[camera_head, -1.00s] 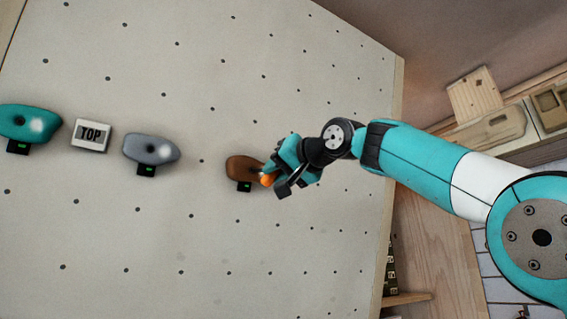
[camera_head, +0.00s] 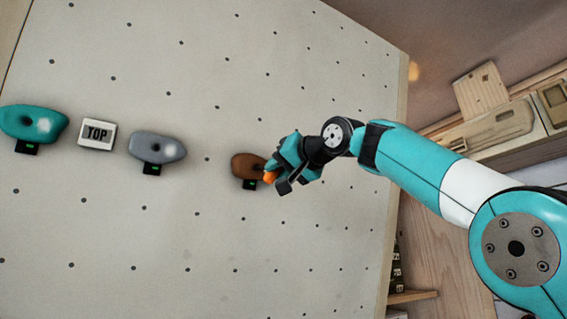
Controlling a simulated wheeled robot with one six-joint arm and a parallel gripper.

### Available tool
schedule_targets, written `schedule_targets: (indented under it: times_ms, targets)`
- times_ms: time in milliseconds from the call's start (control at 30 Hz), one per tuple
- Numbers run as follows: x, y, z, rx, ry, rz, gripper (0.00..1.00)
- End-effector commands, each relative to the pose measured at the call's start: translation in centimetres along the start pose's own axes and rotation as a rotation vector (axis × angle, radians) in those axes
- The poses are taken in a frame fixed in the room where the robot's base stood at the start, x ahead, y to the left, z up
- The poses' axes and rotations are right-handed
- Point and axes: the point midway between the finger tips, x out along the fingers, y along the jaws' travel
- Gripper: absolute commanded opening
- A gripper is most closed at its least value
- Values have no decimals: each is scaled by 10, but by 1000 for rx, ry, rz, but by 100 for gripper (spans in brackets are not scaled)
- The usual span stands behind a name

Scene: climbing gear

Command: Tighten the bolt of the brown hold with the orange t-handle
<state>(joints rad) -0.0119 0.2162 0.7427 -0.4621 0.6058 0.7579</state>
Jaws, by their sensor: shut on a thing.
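The brown hold (camera_head: 246,165) is mounted on the pale climbing wall, left of my gripper. A small black box with a green light (camera_head: 249,184) sits just under it. The orange t-handle (camera_head: 270,177) shows only as a small orange piece between my gripper and the hold's right side. My gripper (camera_head: 281,178) is shut on the t-handle. My gripper and the handle hide the right part of the hold. The bolt is hidden, and I cannot tell whether the tool's tip sits in it.
Wooden boards and boxes (camera_head: 497,130) lie at the right. The wall around the brown hold is free.

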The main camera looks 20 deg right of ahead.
Motion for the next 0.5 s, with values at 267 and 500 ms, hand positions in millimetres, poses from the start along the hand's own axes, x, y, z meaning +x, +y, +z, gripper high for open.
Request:
schedule_targets:
  times_ms: [267,500]
  targets:
    - [3,1,-3,41,4,-16,0]
    - [3,1,-3,385,2,-157,0]
